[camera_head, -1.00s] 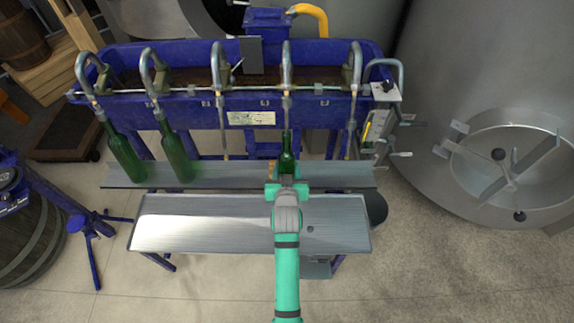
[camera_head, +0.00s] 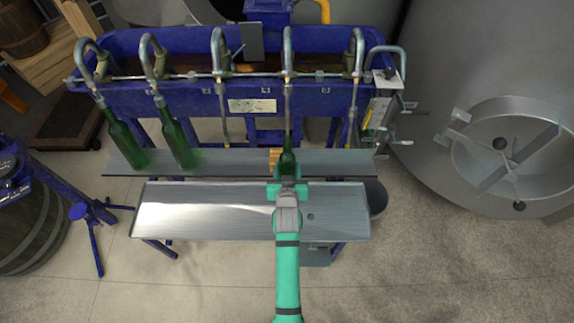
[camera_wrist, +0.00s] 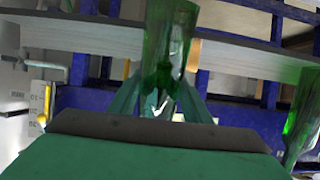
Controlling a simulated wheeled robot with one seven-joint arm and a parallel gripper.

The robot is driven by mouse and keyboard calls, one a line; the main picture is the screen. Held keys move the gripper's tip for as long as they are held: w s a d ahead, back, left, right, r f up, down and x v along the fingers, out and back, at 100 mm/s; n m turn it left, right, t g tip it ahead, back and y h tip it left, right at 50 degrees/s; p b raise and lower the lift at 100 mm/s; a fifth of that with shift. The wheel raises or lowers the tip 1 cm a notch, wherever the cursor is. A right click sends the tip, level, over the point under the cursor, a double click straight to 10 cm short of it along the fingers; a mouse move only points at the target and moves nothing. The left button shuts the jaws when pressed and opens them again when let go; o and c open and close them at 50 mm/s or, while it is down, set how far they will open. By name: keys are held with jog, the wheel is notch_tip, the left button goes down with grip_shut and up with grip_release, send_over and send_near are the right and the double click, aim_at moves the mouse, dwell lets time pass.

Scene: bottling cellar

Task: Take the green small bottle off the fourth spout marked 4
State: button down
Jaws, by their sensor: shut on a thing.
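The green small bottle (camera_head: 288,163) is under the fourth spout (camera_head: 288,92), counted from the left. The spout's thin tube runs down to the bottle's neck; I cannot tell whether its end is inside the mouth. My gripper (camera_head: 287,186) is shut on the bottle at the front edge of the bottle shelf (camera_head: 233,160). In the wrist view the bottle (camera_wrist: 170,40) stands between the two fingers (camera_wrist: 158,104). The bottle's base and its contact with the shelf are hidden. No number 4 is readable.
Two taller green bottles, one at the first spout (camera_head: 124,142) and one at the second (camera_head: 180,142), lean on the left. A wooden block (camera_head: 274,157) is just left of the held bottle. The lower metal tray (camera_head: 200,210) is empty. A steel tank (camera_head: 470,70) stands right.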

jog(key=shift+s+f, duration=0.25)
jog(key=shift+f, duration=0.45)
jog(key=shift+s+f, duration=0.25)
jog(key=shift+f, duration=0.4)
jog(key=shift+s+d+f, duration=0.1)
jog(key=shift+s+f, duration=0.1)
jog(key=shift+f, duration=0.2)
jog(key=shift+s+a+f, duration=0.2)
jog(key=shift+s+f, duration=0.15)
jog(key=shift+f, duration=0.2)
jog(key=shift+s+d+f, duration=0.1)
jog(key=shift+s+f, duration=0.2)
jog(key=shift+f, duration=0.3)
jog(key=shift+s+f, duration=0.3)
jog(key=shift+f, duration=0.3)
jog(key=shift+v, duration=1.3)
jog(key=shift+s+f+v, duration=0.1)
jog(key=shift+f+v, duration=0.15)
jog(key=shift+v, duration=0.9)
jog(key=shift+s+f+v, duration=0.1)
jog(key=shift+f+v, duration=0.1)
jog(key=shift+v, duration=0.9)
jog(key=shift+w+r, duration=0.1)
jog(key=shift+w, duration=0.05)
